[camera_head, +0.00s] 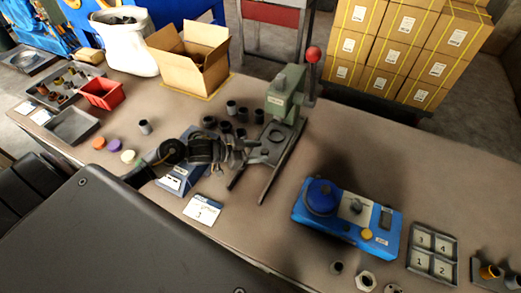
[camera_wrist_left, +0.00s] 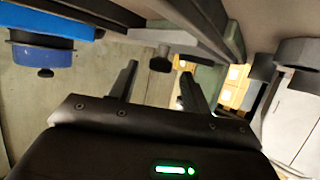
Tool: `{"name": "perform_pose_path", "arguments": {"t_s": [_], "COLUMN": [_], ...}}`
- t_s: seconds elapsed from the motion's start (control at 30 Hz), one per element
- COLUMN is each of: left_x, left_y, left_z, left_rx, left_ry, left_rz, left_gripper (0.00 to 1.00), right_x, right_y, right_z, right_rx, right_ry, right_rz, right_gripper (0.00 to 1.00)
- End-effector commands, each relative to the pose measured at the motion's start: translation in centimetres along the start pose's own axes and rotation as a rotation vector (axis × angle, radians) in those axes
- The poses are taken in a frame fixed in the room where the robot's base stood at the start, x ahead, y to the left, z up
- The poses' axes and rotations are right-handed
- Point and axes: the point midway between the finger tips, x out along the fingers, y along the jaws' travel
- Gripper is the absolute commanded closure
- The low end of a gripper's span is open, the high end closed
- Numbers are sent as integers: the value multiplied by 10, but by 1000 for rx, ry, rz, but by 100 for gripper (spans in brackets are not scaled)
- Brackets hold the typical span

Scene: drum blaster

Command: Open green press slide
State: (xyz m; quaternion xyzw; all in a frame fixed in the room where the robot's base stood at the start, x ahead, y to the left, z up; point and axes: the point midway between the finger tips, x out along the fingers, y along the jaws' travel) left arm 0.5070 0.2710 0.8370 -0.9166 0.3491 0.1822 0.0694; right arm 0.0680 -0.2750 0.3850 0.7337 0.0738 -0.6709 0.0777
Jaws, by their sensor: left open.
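The green press (camera_head: 285,95) with a red ball-topped lever (camera_head: 313,55) stands mid-table. Its dark slide (camera_head: 268,148), with a ring-shaped seat, lies between two rails in front of the press body. My left gripper (camera_head: 243,150) is low at the left side of the slide. Its two fingers (camera_wrist_left: 158,72) are apart in the left wrist view, which is upside down. A dark knob (camera_wrist_left: 160,62) shows between the fingertips there, with the press's rails (camera_wrist_left: 205,25) behind. I cannot tell whether the fingers touch it. My right gripper is not in view.
A blue device (camera_head: 345,217) stands right of the press. Several dark cups (camera_head: 225,127) stand left of it, close to my left arm. A blue-grey scale (camera_head: 180,172) lies under that arm. An open carton (camera_head: 190,60) is behind.

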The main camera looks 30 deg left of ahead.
Motion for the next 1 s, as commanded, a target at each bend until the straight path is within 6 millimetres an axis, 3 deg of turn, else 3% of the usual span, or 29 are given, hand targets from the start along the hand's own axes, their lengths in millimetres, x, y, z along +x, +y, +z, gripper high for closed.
{"name": "perform_pose_path", "arguments": {"t_s": [0.17, 0.43, 0.8, 1.0], "left_x": [14, 15, 15, 15], "left_y": [0, 0, 0, 2], "left_z": [0, 0, 0, 0], "left_rx": [-1, 1, 1, 1], "left_ry": [0, -1, -1, -1], "left_rz": [0, 0, 0, 3], "left_gripper": [52, 52, 99, 100], "right_x": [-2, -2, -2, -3], "right_y": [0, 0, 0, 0], "right_z": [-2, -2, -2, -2], "right_rx": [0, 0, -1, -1], "right_ry": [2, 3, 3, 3], "right_rz": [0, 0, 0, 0], "right_gripper": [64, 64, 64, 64]}}
